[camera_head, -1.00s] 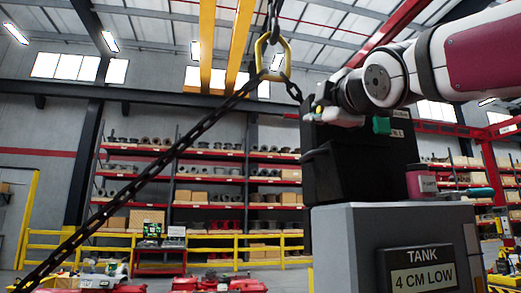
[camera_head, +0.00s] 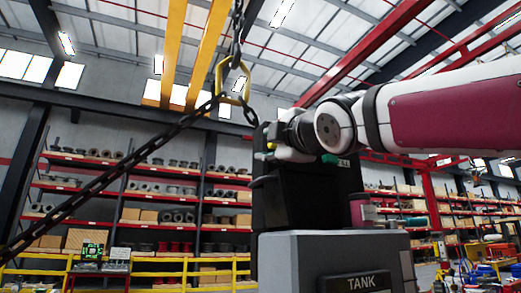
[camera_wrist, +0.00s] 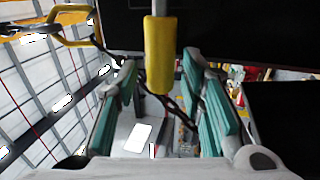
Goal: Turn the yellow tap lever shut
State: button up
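The yellow tap lever (camera_wrist: 158,55) is a yellow sleeve on a grey rod. In the wrist view it hangs down from the top edge, between the two teal-padded fingers of my gripper (camera_wrist: 161,72). The fingers are apart, with visible gaps on both sides of the lever. I cannot tell how deep the lever sits between the pads. In the head view my gripper (camera_head: 296,152) is at the top of a black box (camera_head: 300,198); a small yellow piece shows at its left, and most of the lever is hidden.
The black box stands on a grey cabinet (camera_head: 300,262) with a TANK label (camera_head: 369,283). A dark red cylinder (camera_head: 362,211) stands beside the box. A chain (camera_head: 120,172) with a yellow ring (camera_head: 232,84) hangs to the left. Shelves (camera_head: 160,205) are far behind.

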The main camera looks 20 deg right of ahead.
jog(key=v, duration=1.2)
dwell(0.6)
